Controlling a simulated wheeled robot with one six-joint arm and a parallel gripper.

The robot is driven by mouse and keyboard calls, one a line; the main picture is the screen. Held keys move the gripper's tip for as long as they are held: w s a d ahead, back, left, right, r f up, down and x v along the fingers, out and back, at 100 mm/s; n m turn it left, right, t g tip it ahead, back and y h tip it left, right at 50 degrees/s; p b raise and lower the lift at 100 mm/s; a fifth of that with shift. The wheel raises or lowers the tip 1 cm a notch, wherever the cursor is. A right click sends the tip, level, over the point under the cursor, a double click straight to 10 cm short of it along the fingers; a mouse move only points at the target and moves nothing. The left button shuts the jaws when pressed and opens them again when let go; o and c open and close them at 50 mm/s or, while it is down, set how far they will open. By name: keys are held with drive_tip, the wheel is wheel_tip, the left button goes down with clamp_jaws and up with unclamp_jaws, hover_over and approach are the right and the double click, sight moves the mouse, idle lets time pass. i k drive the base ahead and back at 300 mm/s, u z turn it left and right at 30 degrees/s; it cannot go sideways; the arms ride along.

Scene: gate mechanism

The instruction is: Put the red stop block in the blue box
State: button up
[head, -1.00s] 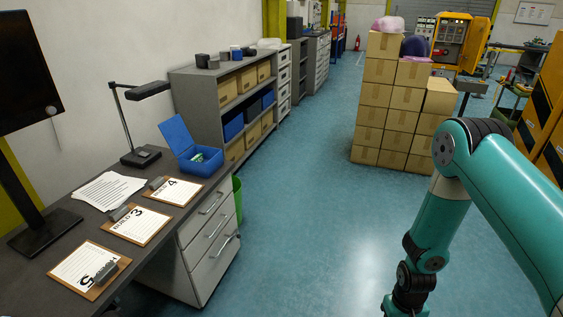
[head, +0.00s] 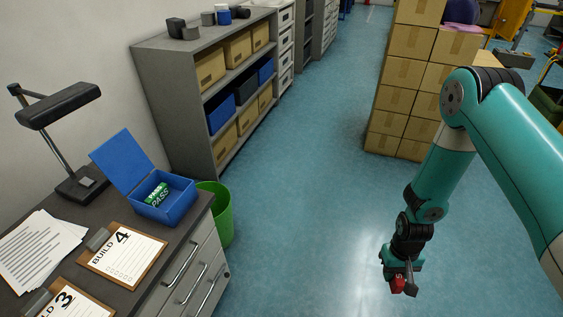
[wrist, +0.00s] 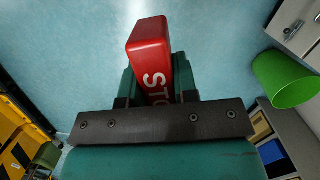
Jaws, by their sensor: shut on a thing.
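My gripper (head: 399,277) hangs over the open floor at the lower right of the head view. It is shut on the red stop block (head: 398,285). In the wrist view the red block (wrist: 150,62) sticks out between the jaws, with part of its white lettering showing and the rest hidden by the gripper. The blue box (head: 167,209) stands on the desk at the left of the head view, well apart from my gripper. Its lid (head: 128,163) is open, tilted up and back. A green block marked PASS (head: 158,195) lies inside it.
The dark desk (head: 187,235) holds a black lamp (head: 62,112), papers (head: 40,255) and clipboards (head: 122,256). A green bin (head: 222,215) stands beside the desk. A grey shelf (head: 165,70) with bins is behind. Stacked cardboard boxes (head: 404,103) stand at the right. The floor between is clear.

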sight(169, 203)
drive_tip(key=i, duration=0.3)
drive_tip(key=u, duration=0.7)
